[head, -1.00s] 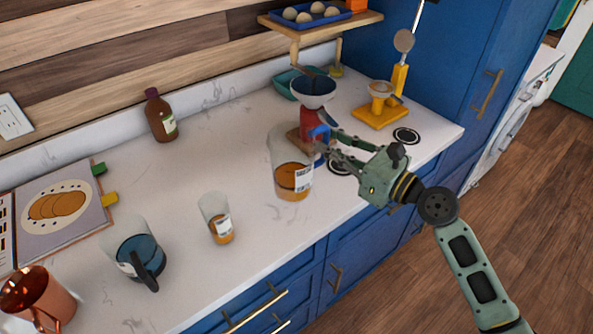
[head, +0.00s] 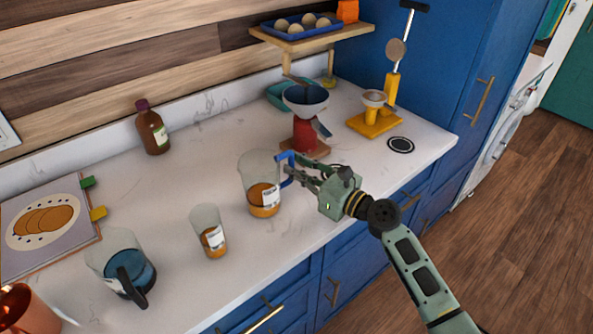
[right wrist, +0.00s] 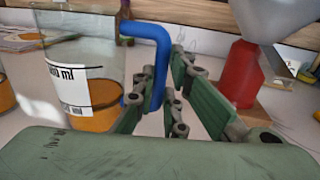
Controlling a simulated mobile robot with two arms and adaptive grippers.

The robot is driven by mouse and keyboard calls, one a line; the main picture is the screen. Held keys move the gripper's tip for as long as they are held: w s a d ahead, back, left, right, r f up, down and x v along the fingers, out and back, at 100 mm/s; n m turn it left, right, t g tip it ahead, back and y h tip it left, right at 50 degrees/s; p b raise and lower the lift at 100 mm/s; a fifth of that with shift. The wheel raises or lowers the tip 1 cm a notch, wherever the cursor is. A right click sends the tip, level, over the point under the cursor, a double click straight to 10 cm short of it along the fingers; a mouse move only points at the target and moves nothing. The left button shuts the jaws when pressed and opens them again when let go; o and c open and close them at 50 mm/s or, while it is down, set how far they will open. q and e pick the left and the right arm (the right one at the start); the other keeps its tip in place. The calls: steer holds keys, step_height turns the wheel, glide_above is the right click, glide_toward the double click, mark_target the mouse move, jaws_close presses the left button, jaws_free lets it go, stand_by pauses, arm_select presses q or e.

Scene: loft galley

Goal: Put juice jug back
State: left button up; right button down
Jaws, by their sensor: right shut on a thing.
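The juice jug (head: 258,196) is clear, with orange juice low in it, a white label and a blue handle. In the head view it is upright at mid counter, right of a small juice glass (head: 208,238). My right gripper (head: 296,170) comes from the right and is shut on the jug's blue handle. In the right wrist view the jug (right wrist: 82,60) fills the left side, and its handle (right wrist: 152,34) runs down between the fingers (right wrist: 172,92). I cannot tell whether the jug's base touches the counter. My left gripper is not in view.
A red grinder (head: 304,130) stands behind my right gripper. A yellow stand (head: 375,122) and a dark round coaster (head: 400,145) are at right. A brown bottle (head: 152,130), a blue-filled pitcher (head: 125,262), a book (head: 45,240) and a copper mug (head: 22,310) stand left.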

steer(key=shift+r, duration=0.1)
steer(key=c, duration=2.2)
jaws_free()
steer(key=o, duration=0.4)
steer(key=shift+s, duration=0.1)
steer(key=shift+d, duration=0.1)
steer(key=b+v, duration=0.1)
steer(key=v, duration=0.9)
steer(key=shift+s+d+b, duration=0.2)
steer(key=shift+s+b, duration=0.1)
steer(key=shift+s+d, duration=0.4)
steer(key=shift+d, duration=0.05)
